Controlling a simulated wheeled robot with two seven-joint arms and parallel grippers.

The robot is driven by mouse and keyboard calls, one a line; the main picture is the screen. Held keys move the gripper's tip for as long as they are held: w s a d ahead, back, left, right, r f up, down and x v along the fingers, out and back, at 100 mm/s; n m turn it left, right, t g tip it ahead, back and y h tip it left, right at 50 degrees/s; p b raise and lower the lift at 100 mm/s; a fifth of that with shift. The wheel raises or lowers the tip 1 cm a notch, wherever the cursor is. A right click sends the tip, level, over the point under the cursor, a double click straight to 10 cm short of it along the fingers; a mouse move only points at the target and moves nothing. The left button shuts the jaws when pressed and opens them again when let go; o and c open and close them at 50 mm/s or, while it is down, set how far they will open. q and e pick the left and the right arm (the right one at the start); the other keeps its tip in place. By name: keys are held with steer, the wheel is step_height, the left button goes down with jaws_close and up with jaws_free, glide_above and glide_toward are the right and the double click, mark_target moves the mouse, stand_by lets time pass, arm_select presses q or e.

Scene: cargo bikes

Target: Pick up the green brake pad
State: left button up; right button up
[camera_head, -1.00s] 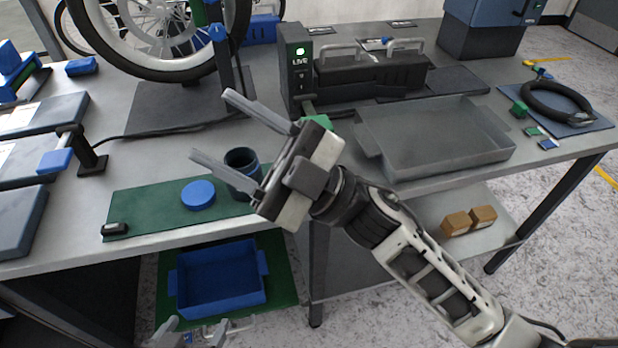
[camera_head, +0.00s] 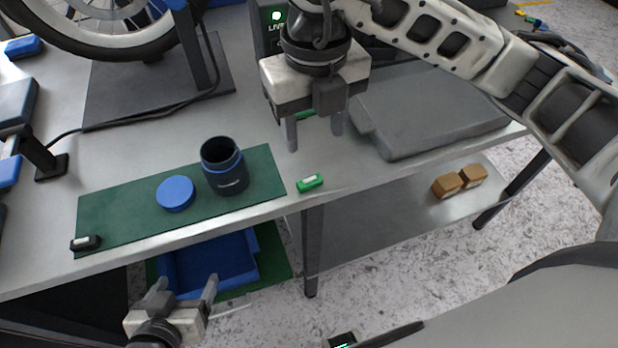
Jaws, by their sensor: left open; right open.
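The green brake pad (camera_head: 310,183), a small green block with a pale stripe on top, lies on the grey bench top near its front edge, just right of the green mat. My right gripper (camera_head: 315,140) points down above and behind it in the picture. Its two fingers are apart with nothing between them, and the pad shows clear of them. My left gripper (camera_head: 186,284) is low at the bottom left, in front of the bench. It is open and empty.
A green mat (camera_head: 120,208) holds a dark jar (camera_head: 226,178), a blue lid (camera_head: 175,194) and a small black block (camera_head: 86,243). A blue bin (camera_head: 205,265) and brown boxes (camera_head: 459,182) sit lower. A wheel stands at the back left.

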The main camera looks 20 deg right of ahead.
mark_target(311, 183)
steer(key=f, duration=0.7)
steer(key=f+p, duration=0.1)
steer(key=f, duration=0.3)
steer(key=shift+a+f, duration=0.15)
steer(key=shift+a, duration=0.1)
steer(key=c, duration=0.7)
